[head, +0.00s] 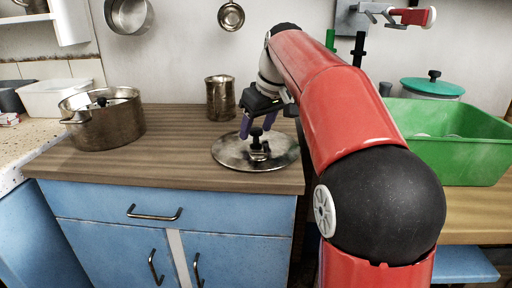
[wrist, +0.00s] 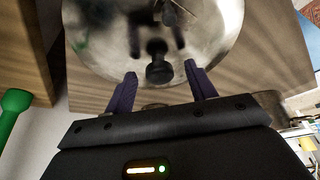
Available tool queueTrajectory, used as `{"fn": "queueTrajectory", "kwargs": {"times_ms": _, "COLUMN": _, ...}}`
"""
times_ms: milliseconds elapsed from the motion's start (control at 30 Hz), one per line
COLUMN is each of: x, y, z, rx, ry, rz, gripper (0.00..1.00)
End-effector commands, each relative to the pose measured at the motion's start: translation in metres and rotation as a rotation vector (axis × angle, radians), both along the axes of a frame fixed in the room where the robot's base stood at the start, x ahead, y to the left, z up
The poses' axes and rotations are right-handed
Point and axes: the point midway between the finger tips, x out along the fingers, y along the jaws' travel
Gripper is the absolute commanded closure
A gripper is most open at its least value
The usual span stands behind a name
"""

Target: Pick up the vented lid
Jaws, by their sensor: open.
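A round metal lid (head: 232,158) with a dark knob (head: 257,134) lies flat on the wooden counter. In the wrist view the shiny lid (wrist: 95,40) fills the top middle, and its black knob (wrist: 158,68) stands beyond and between the fingertips. My gripper (head: 257,125) is above the lid, close to the knob. Its two purple fingers are apart with nothing between them, as the wrist view of my gripper (wrist: 162,85) shows. I cannot make out any vent in the lid.
A metal pot (head: 105,125) stands left on the counter (head: 180,150), and a metal mug (head: 220,98) stands behind the lid. A green tub (head: 450,150) and a teal-lidded pot (head: 432,86) are at the right. The counter between pot and lid is clear.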

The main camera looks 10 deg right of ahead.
Motion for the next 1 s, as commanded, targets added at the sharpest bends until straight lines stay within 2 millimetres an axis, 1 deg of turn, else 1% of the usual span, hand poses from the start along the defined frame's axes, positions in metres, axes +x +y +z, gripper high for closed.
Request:
{"fn": "queueTrajectory", "kwargs": {"times_ms": 67, "x": 0.0, "y": 0.0, "z": 0.0, "rx": 0.0, "ry": 0.0, "rz": 0.0, "gripper": 0.44}}
{"fn": "queueTrajectory", "kwargs": {"times_ms": 400, "x": 0.0, "y": 0.0, "z": 0.001, "rx": 0.0, "ry": 0.0, "rz": 0.0, "gripper": 0.89}}
{"fn": "queueTrajectory", "kwargs": {"times_ms": 500, "x": 0.0, "y": 0.0, "z": 0.001, "rx": 0.0, "ry": 0.0, "rz": 0.0, "gripper": 1.0}}
{"fn": "queueTrajectory", "kwargs": {"times_ms": 833, "x": 0.0, "y": 0.0, "z": 0.002, "rx": 0.0, "ry": -0.002, "rz": 0.001, "gripper": 1.0}}
{"fn": "queueTrajectory", "kwargs": {"times_ms": 1000, "x": 0.0, "y": 0.0, "z": 0.012, "rx": 0.0, "ry": -0.003, "rz": 0.001, "gripper": 1.0}}
